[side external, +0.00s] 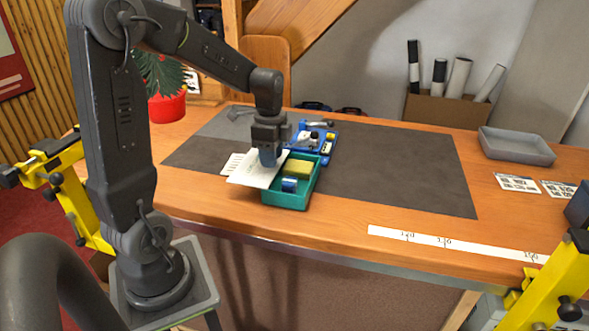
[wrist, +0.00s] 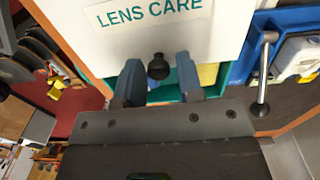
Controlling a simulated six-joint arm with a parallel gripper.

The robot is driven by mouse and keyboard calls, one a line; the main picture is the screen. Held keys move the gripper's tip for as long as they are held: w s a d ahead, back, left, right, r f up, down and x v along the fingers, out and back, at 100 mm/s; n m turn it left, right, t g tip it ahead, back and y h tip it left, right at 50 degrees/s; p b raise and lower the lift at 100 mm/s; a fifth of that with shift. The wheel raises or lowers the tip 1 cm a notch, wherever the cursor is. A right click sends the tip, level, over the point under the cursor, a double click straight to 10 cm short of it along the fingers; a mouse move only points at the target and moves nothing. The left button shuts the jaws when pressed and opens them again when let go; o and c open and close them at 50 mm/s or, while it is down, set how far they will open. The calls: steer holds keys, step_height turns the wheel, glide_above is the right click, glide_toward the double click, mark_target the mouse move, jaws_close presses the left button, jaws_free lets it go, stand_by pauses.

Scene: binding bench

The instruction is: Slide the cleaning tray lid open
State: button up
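The green cleaning tray (side external: 287,200) sits near the front edge of the dark mat. Its white lid (side external: 250,178) lies to the left, over the tray's left side, leaving much of the inside uncovered. A yellow sponge (side external: 298,167) and a blue-and-white item (side external: 289,185) show in the tray. In the wrist view the lid (wrist: 185,28) reads "LENS CARE" and has a dark round knob (wrist: 158,67). My gripper (side external: 269,160) points down at the lid. Its fingers stand on both sides of the knob, with narrow gaps visible, so it looks open.
A blue tray of tools (side external: 325,135) stands just behind the green tray. A grey bin (side external: 516,146) and printed cards (side external: 518,183) are at the right. A white ruler strip (side external: 450,243) lies along the front. The mat's right half (side external: 400,175) is clear.

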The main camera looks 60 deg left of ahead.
step_height(320, 180, up, 10)
stand_by(1.2)
